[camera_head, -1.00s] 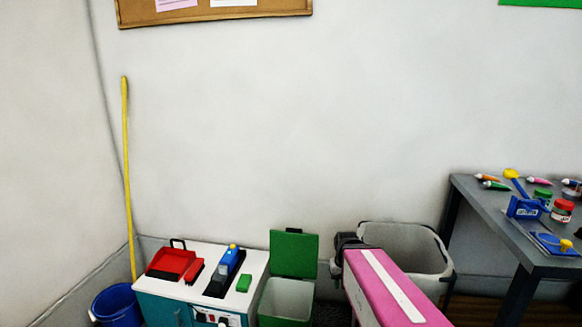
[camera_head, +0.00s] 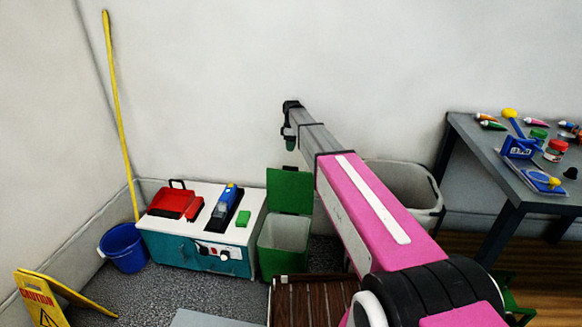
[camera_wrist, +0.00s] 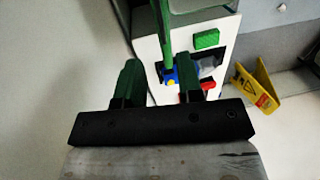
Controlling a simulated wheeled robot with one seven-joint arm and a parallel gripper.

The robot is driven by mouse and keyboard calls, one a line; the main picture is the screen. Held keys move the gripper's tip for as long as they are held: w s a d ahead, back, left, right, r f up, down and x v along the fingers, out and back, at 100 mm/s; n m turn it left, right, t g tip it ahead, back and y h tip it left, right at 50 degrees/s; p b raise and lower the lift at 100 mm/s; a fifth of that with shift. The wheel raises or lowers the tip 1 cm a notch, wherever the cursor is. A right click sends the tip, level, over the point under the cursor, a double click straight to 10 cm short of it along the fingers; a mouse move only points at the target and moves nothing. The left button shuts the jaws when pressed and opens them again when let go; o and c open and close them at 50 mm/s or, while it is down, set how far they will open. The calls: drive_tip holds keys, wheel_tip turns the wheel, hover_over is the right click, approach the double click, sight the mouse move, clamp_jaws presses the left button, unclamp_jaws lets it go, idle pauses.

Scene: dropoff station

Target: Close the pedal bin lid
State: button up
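The green pedal bin (camera_head: 283,250) stands right of the white-topped cabinet. Its lid (camera_head: 289,190) is open and upright at the back, and the pale inside shows. My gripper (camera_head: 290,140) is above the lid in the head view, with a gap below it; its exact depth against the lid is hard to tell. In the wrist view, my gripper (camera_wrist: 158,66) has two green fingers spread apart with nothing between them. The lid (camera_wrist: 166,28) appears there almost edge-on, as a green strip beyond the fingers. The pedal is not clearly visible.
The cabinet (camera_head: 190,268) holds a red dustpan (camera_head: 172,203), a blue tool and a green sponge (camera_head: 243,218). A grey bin (camera_head: 425,200) stands right, partly behind my arm. A wooden slatted surface (camera_head: 312,300) lies in front. A yellow caution sign (camera_head: 40,300) is left.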

drive_tip(key=f, duration=0.3)
drive_tip(key=s+f, duration=0.1)
drive_tip(key=f, duration=0.6)
drive_tip(key=shift+s+a+f, duration=0.15)
drive_tip(key=shift+s+f, duration=0.1)
drive_tip(key=shift+f, duration=0.05)
drive_tip(key=shift+c, duration=0.3)
clamp_jaws()
